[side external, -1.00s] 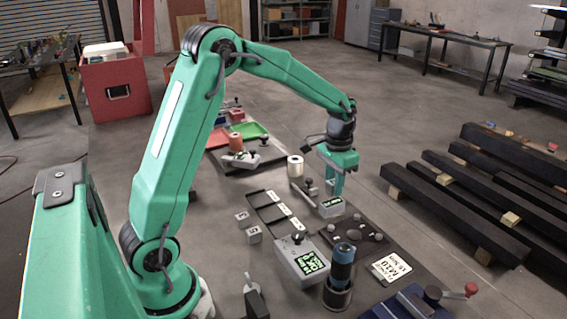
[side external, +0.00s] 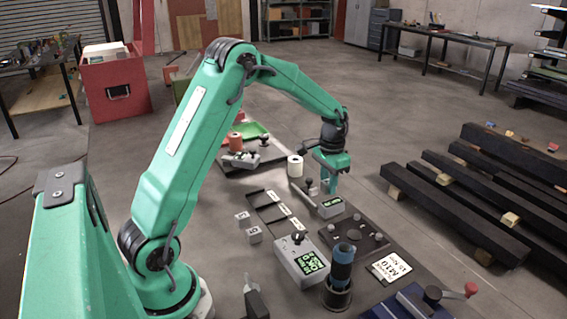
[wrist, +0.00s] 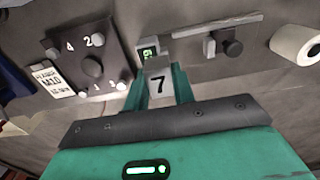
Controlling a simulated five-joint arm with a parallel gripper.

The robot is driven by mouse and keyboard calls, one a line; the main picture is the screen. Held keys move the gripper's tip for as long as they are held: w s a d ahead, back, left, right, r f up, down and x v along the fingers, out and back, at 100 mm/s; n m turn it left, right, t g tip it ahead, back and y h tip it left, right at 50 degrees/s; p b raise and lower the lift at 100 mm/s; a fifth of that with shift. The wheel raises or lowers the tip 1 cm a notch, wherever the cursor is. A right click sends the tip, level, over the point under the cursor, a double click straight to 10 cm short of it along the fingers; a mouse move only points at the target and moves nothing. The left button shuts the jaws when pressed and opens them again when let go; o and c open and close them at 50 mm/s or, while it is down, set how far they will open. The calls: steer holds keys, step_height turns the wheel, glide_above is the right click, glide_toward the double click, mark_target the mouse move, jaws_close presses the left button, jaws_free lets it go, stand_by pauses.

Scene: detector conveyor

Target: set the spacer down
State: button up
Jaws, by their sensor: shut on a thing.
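My gripper (wrist: 159,78) is shut on the spacer (wrist: 159,85), a light grey block marked 7, held between its green fingers in the wrist view. In the side external view my gripper (side external: 330,186) points down just above a small grey box with a green display (side external: 331,207). That display box also shows just beyond the spacer in the wrist view (wrist: 148,50). In the side external view I cannot make out the spacer, or whether it touches anything below.
A dark plate with numbered knobs (side external: 335,231) lies in front of my gripper. A white roll (side external: 295,166) stands behind it. A dark slotted strip with white labels (side external: 262,202) and two small grey blocks (side external: 253,235) lie left. Dark beams (side external: 460,205) lie right.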

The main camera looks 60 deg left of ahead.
glide_above(320, 201)
step_height(320, 201, down, 3)
steer(key=shift+r, duration=0.15)
steer(key=shift+f, duration=2)
steer(key=shift+f, duration=0.15)
steer(key=o, duration=0.7)
step_height(320, 201, up, 12)
steer(key=shift+r, duration=0.2)
steer(key=shift+s+d, duration=0.1)
